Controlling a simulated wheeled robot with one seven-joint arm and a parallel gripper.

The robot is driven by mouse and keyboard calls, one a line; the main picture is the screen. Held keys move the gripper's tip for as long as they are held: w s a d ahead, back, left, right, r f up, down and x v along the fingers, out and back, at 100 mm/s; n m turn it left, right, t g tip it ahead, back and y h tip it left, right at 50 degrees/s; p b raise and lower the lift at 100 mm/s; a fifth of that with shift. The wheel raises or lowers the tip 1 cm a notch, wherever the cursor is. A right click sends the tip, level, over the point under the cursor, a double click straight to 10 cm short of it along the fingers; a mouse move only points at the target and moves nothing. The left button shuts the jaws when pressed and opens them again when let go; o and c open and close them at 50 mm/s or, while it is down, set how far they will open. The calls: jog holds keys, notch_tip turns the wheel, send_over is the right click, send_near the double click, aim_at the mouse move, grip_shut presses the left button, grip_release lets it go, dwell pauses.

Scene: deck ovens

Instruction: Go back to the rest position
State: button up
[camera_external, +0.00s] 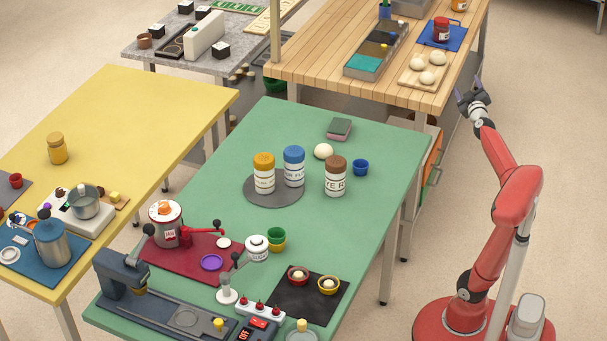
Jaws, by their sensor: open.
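My gripper (469,94) is at the right, at the end of my raised red arm. Its two dark fingers are apart and point up, with nothing between them. It is beside the right edge of the wooden table (330,58), and I cannot tell how far from that edge. My arm rises from its red base on the floor at the lower right, clear of the green table (390,150).
The green table holds several jars, a dough ball (323,151), a blue cup (361,167) and a black mat (335,307) with two small bowls. A board (405,82) with dough balls lies near the wooden table's right edge. Floor (550,130) at the right is clear.

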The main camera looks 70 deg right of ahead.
jog(key=s+d+f+m+g+h, duration=0.15)
jog(key=s+d+m+g, duration=0.3)
jog(key=s, duration=0.75)
jog(key=w+a+f+n+t+y+b, duration=0.1)
jog(key=w+a+f+n+t+y, duration=0.2)
jog(key=w+f, duration=0.4)
jog(key=w+a+f+n+t+y+b, duration=0.2)
jog(key=w+a+f+y, duration=0.25)
jog(key=f, duration=0.45)
jog(key=w+a+f+n+t+y+b, duration=0.1)
jog(key=w+a+f+n+y, duration=0.25)
jog(key=w+a+f, duration=0.5)
jog(key=w+a+f+n+t+y, duration=0.15)
jog(key=w+a+f+y, duration=0.3)
jog(key=a, duration=0.65)
jog(key=w+a+f+n+g+y, duration=0.1)
jog(key=a+f+n+g+y, duration=0.2)
jog(key=a, duration=0.7)
jog(key=s+a+m+g+p, duration=0.4)
jog(key=s+a+p, duration=0.2)
jog(key=s+a, duration=0.5)
jog(key=shift+a+f, duration=0.25)
jog(key=shift+a, duration=0.5)
